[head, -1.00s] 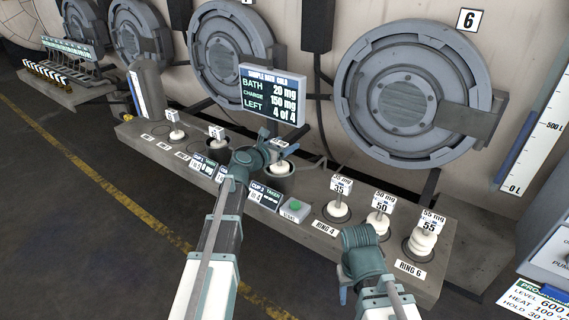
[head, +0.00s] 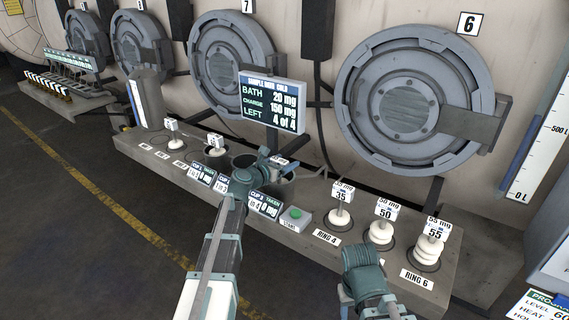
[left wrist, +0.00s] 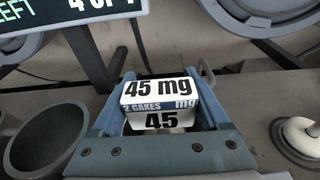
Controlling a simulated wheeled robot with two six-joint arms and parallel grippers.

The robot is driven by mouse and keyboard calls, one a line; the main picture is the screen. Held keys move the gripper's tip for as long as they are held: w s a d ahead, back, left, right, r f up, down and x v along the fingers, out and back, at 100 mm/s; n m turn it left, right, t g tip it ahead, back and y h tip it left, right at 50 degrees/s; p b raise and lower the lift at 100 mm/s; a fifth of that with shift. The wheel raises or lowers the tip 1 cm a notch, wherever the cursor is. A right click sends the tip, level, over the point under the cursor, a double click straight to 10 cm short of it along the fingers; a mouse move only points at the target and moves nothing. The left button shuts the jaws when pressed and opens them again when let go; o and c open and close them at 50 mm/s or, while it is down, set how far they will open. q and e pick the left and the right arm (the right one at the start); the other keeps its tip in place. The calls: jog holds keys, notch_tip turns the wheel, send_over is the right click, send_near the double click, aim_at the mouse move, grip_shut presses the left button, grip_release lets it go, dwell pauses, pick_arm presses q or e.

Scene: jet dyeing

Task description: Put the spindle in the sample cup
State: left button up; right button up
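A spindle tagged 45 mg (left wrist: 160,105) is between the two fingers of my left gripper (left wrist: 160,112), which is shut on it. In the head view my left gripper (head: 264,165) is at the right-hand dark cup (head: 287,184), with the spindle's white tag (head: 279,160) beside the fingers. The spindle's lower part is hidden, so I cannot tell how deep it sits relative to the cup's rim. Another dark open cup (left wrist: 45,140) shows at left in the left wrist view, apart from the spindle. My right gripper (head: 346,296) is low in the head view; its fingers are not clear.
A sign (head: 272,102) reading 4 of 4 left hangs close behind my left gripper. A green button (head: 295,213) sits on the bench (head: 320,243). Spindles tagged 35 (head: 341,213), 50 (head: 382,232) and 55 (head: 428,250) stand at right. Large round doors are behind.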

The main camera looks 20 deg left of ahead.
pick_arm(q)
jog(key=shift+o, duration=1.4)
jog(key=shift+r, duration=0.25)
jog(key=p+v, duration=0.2)
jog(key=v, duration=1)
jog(key=shift+p, duration=0.35)
